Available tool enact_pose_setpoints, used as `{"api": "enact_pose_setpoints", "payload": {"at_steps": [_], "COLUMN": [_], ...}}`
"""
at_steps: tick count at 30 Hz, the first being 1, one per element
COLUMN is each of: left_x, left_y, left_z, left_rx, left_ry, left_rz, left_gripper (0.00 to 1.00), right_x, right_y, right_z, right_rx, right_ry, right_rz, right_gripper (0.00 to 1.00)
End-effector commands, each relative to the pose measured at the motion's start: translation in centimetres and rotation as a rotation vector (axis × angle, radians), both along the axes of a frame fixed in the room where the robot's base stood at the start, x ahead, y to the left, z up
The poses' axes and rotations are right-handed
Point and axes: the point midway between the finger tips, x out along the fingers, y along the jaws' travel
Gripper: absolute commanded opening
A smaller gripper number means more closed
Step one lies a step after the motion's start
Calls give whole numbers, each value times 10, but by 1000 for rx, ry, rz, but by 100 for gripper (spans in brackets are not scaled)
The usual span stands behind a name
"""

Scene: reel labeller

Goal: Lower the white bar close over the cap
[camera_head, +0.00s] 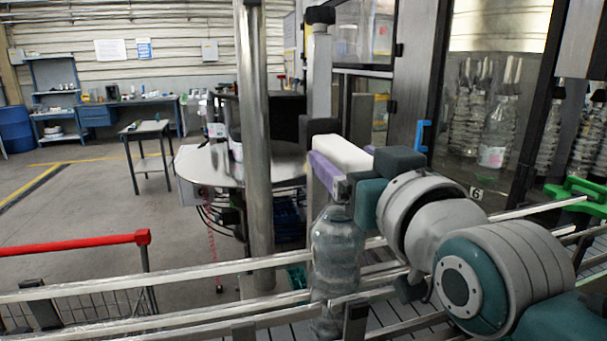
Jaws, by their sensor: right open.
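The white bar (343,153) runs out from a dark block on a vertical post, with a purple strip (325,172) along its lower side. It lies level above a clear bottle (336,245) that stands upright between the conveyor rails. The bottle's cap is hard to make out behind dark parts near its neck. My right gripper (358,172) is open at the near right end of the bar; whether it touches the bar I cannot tell. My left gripper is not in view.
Metal rails (150,272) cross the foreground on both sides of the bottle. A thick steel post (255,130) stands left of the bar. A red rail (80,245) is at left. A glazed machine door (490,110) and a green part (580,192) are at right.

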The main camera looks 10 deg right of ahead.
Motion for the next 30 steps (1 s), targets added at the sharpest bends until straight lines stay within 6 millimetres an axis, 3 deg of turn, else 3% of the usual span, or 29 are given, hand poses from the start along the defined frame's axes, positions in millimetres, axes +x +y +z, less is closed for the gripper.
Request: {"api": "enact_pose_setpoints", "payload": {"at_steps": [9,23,26,30], "left_x": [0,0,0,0], "left_y": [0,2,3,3], "left_z": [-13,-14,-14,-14], "left_rx": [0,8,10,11], "left_ry": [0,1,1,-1], "left_rz": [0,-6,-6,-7], "left_gripper": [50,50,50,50], "right_x": [-45,-54,-58,-84], "right_y": [-2,-2,-3,-7], "right_z": [-2,0,-9,-53], "right_rx": [-1,-1,-5,-27], "right_ry": [0,2,44,255], "right_rz": [0,1,4,20], "right_gripper": [80,80,80,80]}}
